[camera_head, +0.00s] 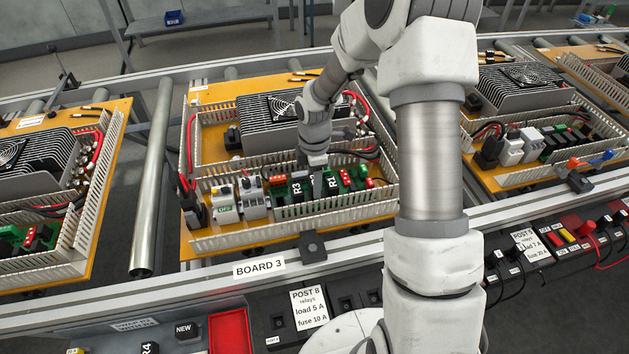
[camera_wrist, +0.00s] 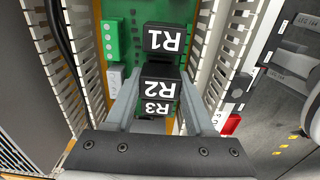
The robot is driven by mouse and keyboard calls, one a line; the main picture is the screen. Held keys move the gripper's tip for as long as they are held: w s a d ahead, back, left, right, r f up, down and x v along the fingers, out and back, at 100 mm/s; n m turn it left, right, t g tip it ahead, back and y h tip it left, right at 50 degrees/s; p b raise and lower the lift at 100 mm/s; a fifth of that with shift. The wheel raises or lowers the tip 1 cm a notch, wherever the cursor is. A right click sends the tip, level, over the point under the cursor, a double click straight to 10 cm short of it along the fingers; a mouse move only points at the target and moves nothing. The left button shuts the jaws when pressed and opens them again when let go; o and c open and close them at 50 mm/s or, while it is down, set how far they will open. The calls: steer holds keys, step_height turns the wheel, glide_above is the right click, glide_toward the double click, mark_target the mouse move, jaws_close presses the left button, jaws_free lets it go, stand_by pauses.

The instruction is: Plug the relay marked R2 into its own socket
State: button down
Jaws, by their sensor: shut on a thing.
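The relay marked R2 (camera_wrist: 160,86) is a black block with a white label, between my two fingers in the wrist view. My gripper (camera_wrist: 162,80) is shut on it. The relay marked R1 (camera_wrist: 165,39) stands just beyond it, and the relay marked R3 (camera_wrist: 157,108) just on the near side. In the head view my gripper (camera_head: 317,172) reaches down into the duct of board 3, between R3 (camera_head: 296,188) and R1 (camera_head: 333,182). R2's underside and its socket are hidden, so I cannot tell how deep it sits.
Slotted duct walls (camera_wrist: 228,50) run close along both sides of my fingers. A green terminal block (camera_wrist: 111,40) and a white one (camera_wrist: 115,77) stand left of the relays. A heatsink with a fan (camera_head: 268,112) lies behind the duct. A red tray (camera_head: 229,330) is in front.

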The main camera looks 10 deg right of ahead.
steer(key=shift+f+b, duration=0.4)
steer(key=shift+f, duration=0.65)
stand_by(1.8)
steer(key=shift+c, duration=2.2)
jaws_free()
steer(key=shift+r+p, duration=2.1)
steer(key=shift+r, duration=0.45)
steer(key=o, duration=0.4)
steer(key=shift+o, duration=0.2)
